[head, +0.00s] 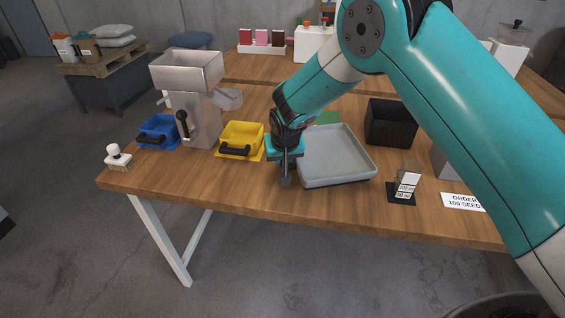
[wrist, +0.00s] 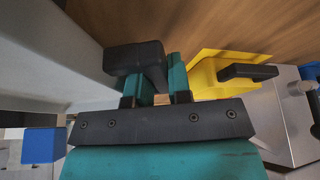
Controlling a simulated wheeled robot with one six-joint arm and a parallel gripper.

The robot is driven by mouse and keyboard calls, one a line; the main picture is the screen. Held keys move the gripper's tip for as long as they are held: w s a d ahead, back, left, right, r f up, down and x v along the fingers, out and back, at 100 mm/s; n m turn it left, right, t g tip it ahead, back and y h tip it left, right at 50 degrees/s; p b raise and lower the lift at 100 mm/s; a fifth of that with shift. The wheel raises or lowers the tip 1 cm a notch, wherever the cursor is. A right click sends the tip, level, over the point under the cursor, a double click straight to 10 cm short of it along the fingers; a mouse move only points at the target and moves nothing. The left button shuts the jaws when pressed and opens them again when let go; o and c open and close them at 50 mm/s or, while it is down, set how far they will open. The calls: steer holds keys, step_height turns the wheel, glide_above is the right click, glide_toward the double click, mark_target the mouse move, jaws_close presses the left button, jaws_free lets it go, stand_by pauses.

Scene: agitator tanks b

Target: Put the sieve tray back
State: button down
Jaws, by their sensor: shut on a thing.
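A wide, shallow grey tray (head: 335,157), which I take to be the sieve tray, is at the middle of the table in the head view. Its grey side (wrist: 45,45) fills the left of the wrist view. My gripper (head: 286,176) points down at the tray's left edge. In the wrist view its teal fingers (wrist: 150,75) are shut on a dark handle (wrist: 137,58) beside that grey side. The join of handle and tray is hidden. I cannot tell whether the tray touches the table.
A grey hopper machine (head: 200,115) stands left. A blue bin (head: 158,131) and a yellow bin (head: 241,137) with dark handles flank it. A black bin (head: 391,122) and a small card stand (head: 403,188) are right of the tray. A brush (head: 117,157) sits at the left corner.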

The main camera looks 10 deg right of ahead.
steer(key=shift+f, duration=1.25)
steer(key=shift+f, duration=0.15)
steer(key=c, duration=1.1)
jaws_free()
steer(key=shift+o, duration=0.2)
steer(key=shift+r, duration=0.25)
steer(key=b+v, duration=0.2)
steer(key=v, duration=1)
steer(key=s+d+r+n+g+y, duration=0.2)
steer(key=s+d+r+n, duration=0.15)
steer(key=s+r, duration=0.9)
steer(key=s+d+r+n+g+y, duration=0.1)
steer(key=s, duration=0.8)
steer(key=s+d+r+n+g, duration=0.1)
steer(key=s+d, duration=0.1)
steer(key=s, duration=0.8)
steer(key=shift+s+d+n+g+y, duration=0.3)
steer(key=shift+n+y, duration=0.05)
steer(key=shift+y, duration=0.05)
